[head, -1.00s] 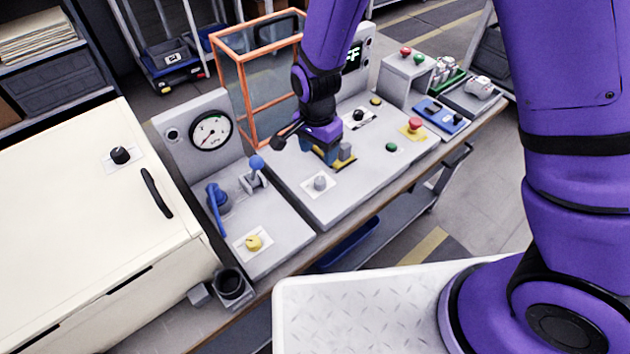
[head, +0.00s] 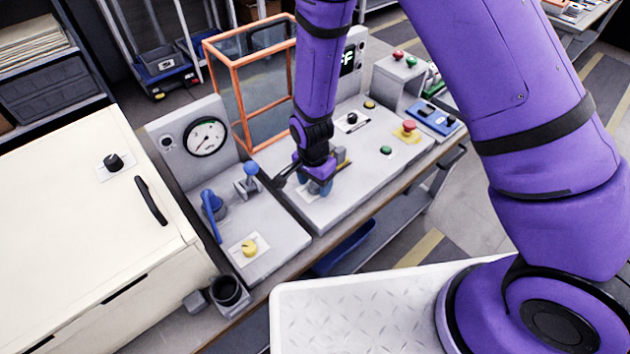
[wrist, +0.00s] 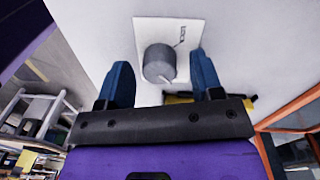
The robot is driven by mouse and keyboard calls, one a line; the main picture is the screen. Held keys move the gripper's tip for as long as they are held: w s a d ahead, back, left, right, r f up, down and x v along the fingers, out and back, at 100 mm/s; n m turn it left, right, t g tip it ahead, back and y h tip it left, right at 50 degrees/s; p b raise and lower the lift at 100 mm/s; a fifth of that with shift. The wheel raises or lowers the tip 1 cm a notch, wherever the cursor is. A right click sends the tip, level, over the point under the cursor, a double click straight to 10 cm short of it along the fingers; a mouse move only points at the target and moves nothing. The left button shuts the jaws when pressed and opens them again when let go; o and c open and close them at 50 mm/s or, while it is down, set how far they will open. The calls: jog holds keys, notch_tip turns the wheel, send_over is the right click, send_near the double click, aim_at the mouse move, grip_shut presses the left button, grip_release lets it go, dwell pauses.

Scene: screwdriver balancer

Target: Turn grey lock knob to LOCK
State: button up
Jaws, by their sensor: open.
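The grey lock knob (wrist: 159,63) is a round dial on a white plate (wrist: 178,28) with LOCK printed near its upper right. In the wrist view it appears between the two blue fingertips of my gripper (wrist: 160,60), with a gap on each side. I cannot tell how deep the fingers reach around it. My gripper is open and holds nothing. In the head view my gripper (head: 319,187) is low over the front of the middle grey panel (head: 345,204) and hides the knob.
A yellow knob (head: 249,247), a blue-ball lever (head: 250,169) and a gauge (head: 205,137) are on the left panel. A red button (head: 408,127) and a green button (head: 386,150) lie right of my gripper. An orange-framed guard (head: 236,95) stands behind.

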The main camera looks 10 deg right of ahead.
jog(key=c, duration=0.9)
jog(key=n, duration=0.4)
jog(key=shift+n, duration=0.3)
jog(key=n, duration=0.4)
jog(key=shift+a+n, duration=0.1)
jog(key=shift+n, duration=0.2)
jog(key=n, duration=0.4)
jog(key=shift+n+t, duration=0.3)
jog(key=shift+s+n, duration=0.1)
jog(key=shift+n, duration=2)
